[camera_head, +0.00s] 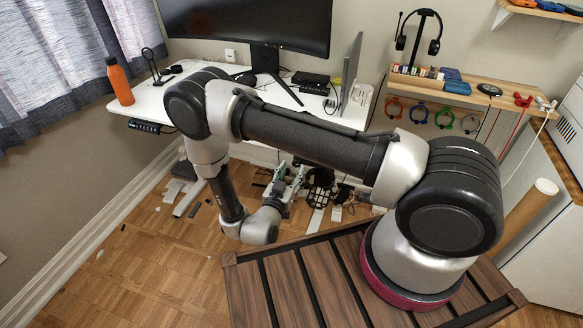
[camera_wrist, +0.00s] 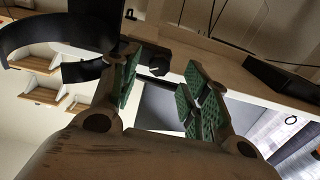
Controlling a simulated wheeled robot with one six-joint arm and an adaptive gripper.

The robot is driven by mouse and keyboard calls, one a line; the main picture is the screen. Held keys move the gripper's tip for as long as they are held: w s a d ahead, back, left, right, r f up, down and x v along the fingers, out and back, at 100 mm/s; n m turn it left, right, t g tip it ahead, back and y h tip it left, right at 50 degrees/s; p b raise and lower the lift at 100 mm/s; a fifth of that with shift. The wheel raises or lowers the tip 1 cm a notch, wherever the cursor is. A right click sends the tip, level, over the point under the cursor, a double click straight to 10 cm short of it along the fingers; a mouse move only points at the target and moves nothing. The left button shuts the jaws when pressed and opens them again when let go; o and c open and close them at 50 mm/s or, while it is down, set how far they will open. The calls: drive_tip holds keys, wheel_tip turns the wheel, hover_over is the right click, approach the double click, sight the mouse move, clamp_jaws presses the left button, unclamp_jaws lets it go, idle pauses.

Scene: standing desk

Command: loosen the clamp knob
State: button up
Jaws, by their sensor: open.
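My gripper (camera_wrist: 160,66) is open in the wrist view, its green-padded fingers apart on either side of a gap. A small dark blocky part (camera_wrist: 130,48) shows close beside the left fingertip, below a wooden edge; it may be the clamp knob, but I cannot tell for sure. Whether a finger touches it is unclear. A dark bar crosses the gap between the fingers. In the head view my gripper (camera_head: 284,186) is low, below the front edge of the white desk (camera_head: 215,118). I cannot make out the clamp knob there.
A black curved band (camera_wrist: 45,32) is at the upper left of the wrist view. Cables and dark items (camera_head: 320,180) lie under the desk, right of my gripper. An orange bottle (camera_head: 119,82) and a monitor (camera_head: 250,22) stand on the desk. Open floor lies left.

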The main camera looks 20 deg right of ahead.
drive_tip(key=shift+x, duration=1.5)
clamp_jaws()
drive_tip(key=shift+n, duration=0.9)
unclamp_jaws()
